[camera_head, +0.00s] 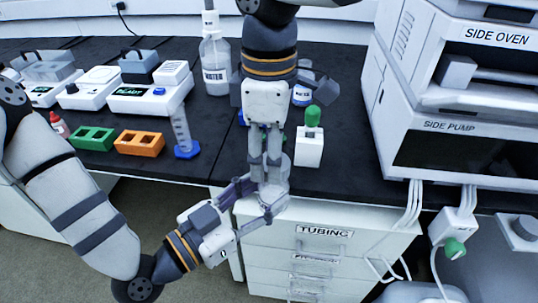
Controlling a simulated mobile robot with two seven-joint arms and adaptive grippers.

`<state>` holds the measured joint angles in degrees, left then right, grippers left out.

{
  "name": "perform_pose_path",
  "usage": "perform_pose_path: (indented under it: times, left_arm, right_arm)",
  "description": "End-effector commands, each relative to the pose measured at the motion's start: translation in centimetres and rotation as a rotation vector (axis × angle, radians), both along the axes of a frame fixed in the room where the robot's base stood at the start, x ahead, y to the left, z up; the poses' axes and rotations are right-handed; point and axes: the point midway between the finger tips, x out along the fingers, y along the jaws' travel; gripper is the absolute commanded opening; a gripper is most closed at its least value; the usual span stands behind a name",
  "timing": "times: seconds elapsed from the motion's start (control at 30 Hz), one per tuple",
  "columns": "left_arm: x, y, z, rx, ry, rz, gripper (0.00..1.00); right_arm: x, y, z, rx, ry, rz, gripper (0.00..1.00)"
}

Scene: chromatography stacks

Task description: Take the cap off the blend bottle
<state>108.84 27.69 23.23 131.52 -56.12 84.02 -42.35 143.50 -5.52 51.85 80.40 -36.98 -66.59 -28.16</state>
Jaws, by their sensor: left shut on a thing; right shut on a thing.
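My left gripper (256,197) reaches in from the lower left and is shut around a small pale bottle (272,189), which I take to be the blend bottle, just off the bench's front edge above the drawers. My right gripper (266,178) comes down from above and is shut at the top of the same bottle, where the cap sits. The fingers hide the cap and most of the bottle, so I cannot see whether cap and bottle are apart. The bottle looks roughly upright.
A white block with a green top (309,148) stands close right of the grippers. A blue-based cylinder (182,136), orange rack (139,143), green rack (92,139) and large water bottle (216,70) stand left. The side pump (460,150) bounds the right; drawers (322,250) lie below.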

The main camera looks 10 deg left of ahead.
Motion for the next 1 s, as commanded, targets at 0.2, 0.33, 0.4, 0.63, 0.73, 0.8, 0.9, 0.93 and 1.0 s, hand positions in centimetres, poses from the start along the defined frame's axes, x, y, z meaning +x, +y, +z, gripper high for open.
perform_pose_path:
  times: [0.2,0.33,0.4,0.63,0.73,0.8,0.9,0.93,1.0]
  left_arm:
    - [-0.1,0.0,0.0,0.0,0.0,-0.002,0.0]
    - [0.0,0.0,0.0,0.0,0.0,-0.001,0.0]
    - [0.0,0.0,0.0,0.0,0.0,-0.001,0.0]
    - [0.0,0.0,0.0,-0.001,-0.001,0.0,0.0]
    - [0.0,0.0,0.1,-0.001,-0.001,0.0,0.0]
    - [0.0,0.0,0.1,-0.001,-0.002,0.001,0.0]
    - [0.6,0.3,0.5,0.0,-0.005,0.025,0.0]
    - [0.9,0.4,0.8,0.0,-0.006,0.039,0.0]
    - [1.9,1.0,1.6,0.001,-0.013,0.086,0.0]
  right_arm:
    - [0.1,0.0,0.7,0.002,-0.004,-0.001,0.08]
    - [0.1,0.0,0.7,0.001,-0.003,0.0,0.08]
    - [0.1,0.0,0.7,0.001,-0.002,0.0,0.08]
    - [0.1,0.0,2.7,0.002,-0.005,0.0,0.08]
    - [0.1,0.0,4.3,0.002,-0.005,0.0,0.08]
    - [0.0,0.0,4.8,0.001,-0.003,0.0,0.08]
    - [0.0,0.0,4.8,0.001,-0.003,0.001,0.08]
    - [0.0,0.0,4.9,0.001,-0.004,0.001,0.08]
    - [0.0,0.0,5.1,0.001,-0.007,0.001,0.08]
